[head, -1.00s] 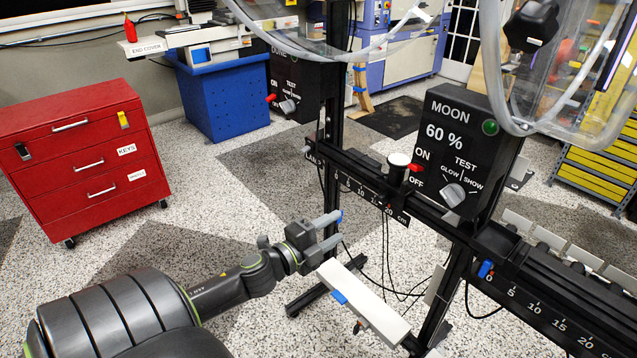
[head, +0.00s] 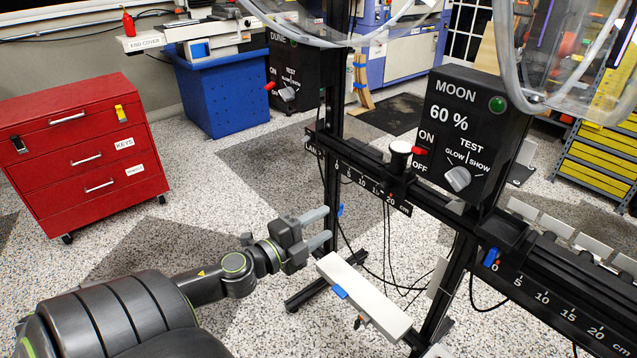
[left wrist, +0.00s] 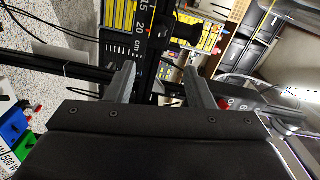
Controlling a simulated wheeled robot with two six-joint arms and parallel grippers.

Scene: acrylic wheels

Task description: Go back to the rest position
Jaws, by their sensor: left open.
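My left gripper (head: 318,228) is open and empty, held over the floor left of the black stand. It also shows in the left wrist view (left wrist: 158,85), with clear space between its two fingers. The black MOON control box (head: 461,135) stands to its right, with a red ON/OFF lever (head: 420,151), a grey TEST knob (head: 457,178) and a green light (head: 497,104). The gripper is apart from the box and the rail. My right gripper is not in view.
A black scale rail (head: 365,180) carries a round white-topped knob (head: 401,147). A white bar (head: 362,294) with a blue clip lies just below the gripper. A red drawer cabinet (head: 85,155) stands at left. The floor (head: 180,205) between is free.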

